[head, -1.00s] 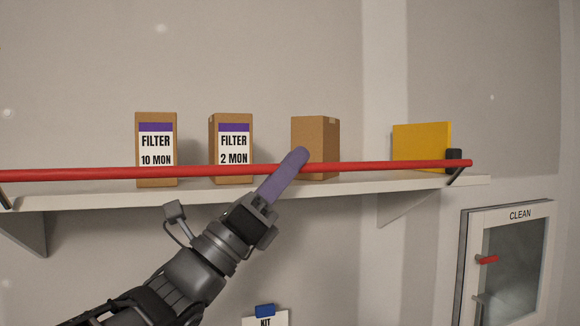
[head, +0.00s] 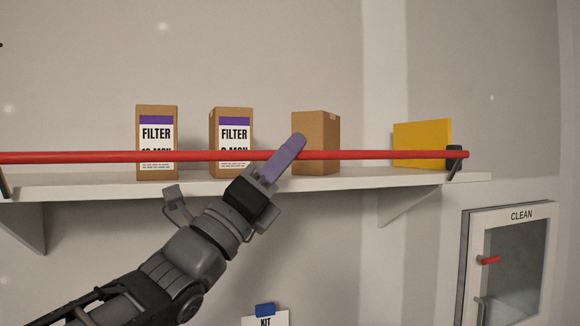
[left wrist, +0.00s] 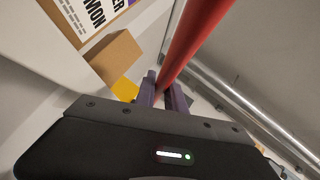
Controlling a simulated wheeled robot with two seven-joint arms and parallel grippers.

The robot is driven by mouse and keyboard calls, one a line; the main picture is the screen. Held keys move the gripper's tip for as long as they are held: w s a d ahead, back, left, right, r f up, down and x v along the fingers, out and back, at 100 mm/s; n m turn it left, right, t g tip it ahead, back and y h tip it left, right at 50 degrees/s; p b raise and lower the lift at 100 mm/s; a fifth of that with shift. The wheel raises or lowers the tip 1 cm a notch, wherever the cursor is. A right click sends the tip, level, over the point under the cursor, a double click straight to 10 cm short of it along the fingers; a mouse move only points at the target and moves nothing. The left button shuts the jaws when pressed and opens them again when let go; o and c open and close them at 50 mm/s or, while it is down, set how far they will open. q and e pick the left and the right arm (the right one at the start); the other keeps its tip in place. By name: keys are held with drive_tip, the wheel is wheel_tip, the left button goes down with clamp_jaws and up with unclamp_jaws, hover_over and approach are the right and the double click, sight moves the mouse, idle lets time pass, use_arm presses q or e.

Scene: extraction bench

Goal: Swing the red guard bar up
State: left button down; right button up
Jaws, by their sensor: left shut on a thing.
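The red guard bar (head: 370,155) runs nearly level across the front of the shelf, from the left picture edge to a dark bracket (head: 455,160) at the right. My left gripper (head: 286,152), with purple fingers, is shut on the bar in front of the plain brown box. In the left wrist view the bar (left wrist: 190,38) runs down between the two purple fingers (left wrist: 163,92). The exact contact is partly hidden by the fingers. My right gripper is in neither view.
The white shelf (head: 350,184) holds two filter boxes (head: 157,120) (head: 231,120), a plain brown box (head: 316,125) and a yellow item (head: 420,142), all behind the bar. A cabinet marked CLEAN (head: 522,214) is at lower right. A KIT label (head: 266,320) sits below.

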use_arm(q)
drive_tip(key=shift+w+a+r+n+t+y+b, duration=0.1)
drive_tip(key=shift+w+a+n+t+y+b, duration=0.3)
drive_tip(key=shift+n+y, duration=1)
drive_tip(key=shift+w+d+r+n+t+y+b, duration=0.1)
drive_tip(key=shift+w+n+t+y+b, duration=0.1)
drive_tip(key=shift+w+n+y, duration=1.15)
drive_tip(key=shift+s+a+r+n+t+y+b, duration=0.1)
drive_tip(key=shift+a+n+t+y+b, duration=0.2)
drive_tip(key=shift+n+y, duration=1.15)
drive_tip(key=shift+n+h, duration=0.5)
drive_tip(key=shift+d+f, duration=0.1)
drive_tip(key=c, duration=1.5)
unclamp_jaws()
drive_tip(key=shift+w, duration=0.1)
drive_tip(key=shift+o, duration=0.5)
drive_tip(key=shift+s, duration=0.2)
